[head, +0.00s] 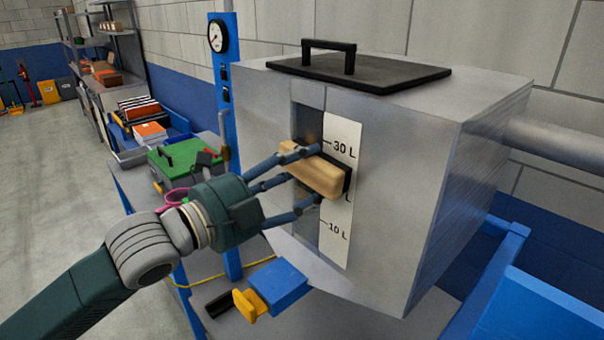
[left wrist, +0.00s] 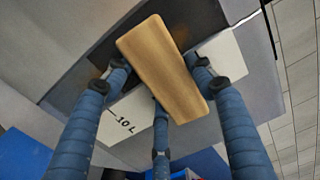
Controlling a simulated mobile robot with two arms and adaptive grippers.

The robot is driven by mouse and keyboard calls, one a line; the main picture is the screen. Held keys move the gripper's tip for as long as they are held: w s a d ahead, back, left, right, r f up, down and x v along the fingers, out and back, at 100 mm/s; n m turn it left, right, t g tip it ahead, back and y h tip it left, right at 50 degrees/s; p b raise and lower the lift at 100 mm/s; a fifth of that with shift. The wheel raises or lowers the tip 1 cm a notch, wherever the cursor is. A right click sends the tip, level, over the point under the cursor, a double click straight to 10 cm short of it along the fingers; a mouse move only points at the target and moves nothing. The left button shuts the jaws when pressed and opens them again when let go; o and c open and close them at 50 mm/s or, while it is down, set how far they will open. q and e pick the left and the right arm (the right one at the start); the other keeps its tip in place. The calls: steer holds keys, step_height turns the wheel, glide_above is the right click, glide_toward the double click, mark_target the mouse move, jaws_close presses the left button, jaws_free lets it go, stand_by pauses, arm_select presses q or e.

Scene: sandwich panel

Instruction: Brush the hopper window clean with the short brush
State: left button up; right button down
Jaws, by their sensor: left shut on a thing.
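The hopper (head: 430,165) is a big grey metal box with a dark vertical window (head: 307,118) in its front. A white scale strip (head: 342,225) with litre marks runs along the window's right side. My left gripper (head: 310,175) is shut on the short brush (head: 318,174), a pale wooden block with dark bristles. The brush is at the window's middle height, tilted, with its bristle side toward the hopper and covering part of the scale. I cannot tell whether the bristles touch. In the left wrist view the brush (left wrist: 165,68) sits between the three fingers. My right gripper is not in view.
A black lid with a handle (head: 360,70) lies on the hopper. A blue post with a gauge (head: 218,35) stands to its left. Below are a blue block with a yellow end (head: 278,285) and a green case (head: 182,157). A blue chute (head: 550,290) is at lower right.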

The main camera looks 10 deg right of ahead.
mark_target(285, 169)
arm_select(q)
steer(key=shift+r, duration=0.5)
steer(key=shift+w+a+p, duration=0.4)
steer(key=shift+w+a, duration=0.2)
steer(key=shift+w, duration=0.2)
steer(key=shift+w+a+p, duration=0.35)
steer(key=shift+w+a, duration=0.25)
steer(key=shift+w, duration=0.2)
steer(key=shift+w+a+p, duration=0.3)
steer(key=shift+w+p, duration=0.05)
steer(key=shift+w, duration=0.05)
steer(key=shift+w+a+f+p, duration=0.1)
steer(key=shift+w+a+p, duration=0.6)
steer(key=shift+w, duration=0.45)
steer(key=shift+a, duration=0.1)
steer(key=p+v, duration=0.1)
steer(key=v, duration=0.5)
steer(key=shift+p, duration=0.4)
